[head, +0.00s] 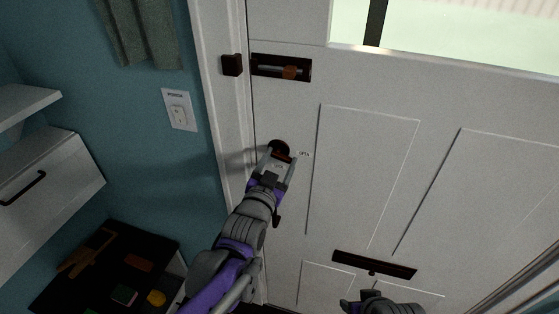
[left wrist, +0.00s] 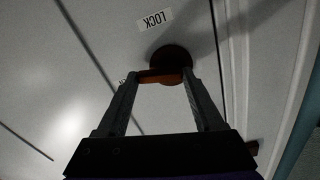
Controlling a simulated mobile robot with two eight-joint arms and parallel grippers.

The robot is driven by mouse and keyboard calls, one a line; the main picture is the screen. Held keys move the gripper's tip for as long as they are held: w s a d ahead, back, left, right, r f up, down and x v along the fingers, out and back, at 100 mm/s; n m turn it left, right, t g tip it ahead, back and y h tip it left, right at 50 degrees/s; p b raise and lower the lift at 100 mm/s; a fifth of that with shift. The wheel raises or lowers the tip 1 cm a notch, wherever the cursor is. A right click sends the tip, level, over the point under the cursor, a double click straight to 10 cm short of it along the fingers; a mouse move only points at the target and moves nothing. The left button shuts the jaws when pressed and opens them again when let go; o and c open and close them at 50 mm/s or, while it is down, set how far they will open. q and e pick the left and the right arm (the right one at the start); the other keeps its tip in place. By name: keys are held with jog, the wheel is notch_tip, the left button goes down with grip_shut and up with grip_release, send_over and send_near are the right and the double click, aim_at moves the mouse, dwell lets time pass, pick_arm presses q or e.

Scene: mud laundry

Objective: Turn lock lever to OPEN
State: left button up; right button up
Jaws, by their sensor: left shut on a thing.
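The lock on the white door has a dark round base (head: 280,146), which also shows in the left wrist view (left wrist: 172,56). An orange-brown lever (left wrist: 160,77) crosses the lower edge of the base. My left gripper (head: 279,156) is at the lock, shut on the lever, with its fingertips at the lever's two ends in the wrist view. A LOCK label (left wrist: 154,19) appears upside down above the base there. A small label (head: 304,154) sits right of the lock in the head view. My right gripper (head: 372,301) is partly in view at the bottom, away from the lock.
A slide bolt (head: 282,68) is on the door above the lock, and a dark mail slot (head: 374,264) is lower right. A dark surface with several small items (head: 138,263) lies lower left.

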pick_arm(q)
jog(key=n, duration=0.2)
jog(key=shift+r+n+p, duration=0.25)
jog(key=shift+n+p, duration=0.05)
jog(key=shift+p, duration=0.05)
jog(key=shift+n, duration=0.3)
jog(key=o, duration=1.4)
jog(key=shift+s, duration=0.15)
jog(key=v, duration=1)
jog(key=shift+s+a, duration=0.15)
jog(key=shift+s, duration=0.1)
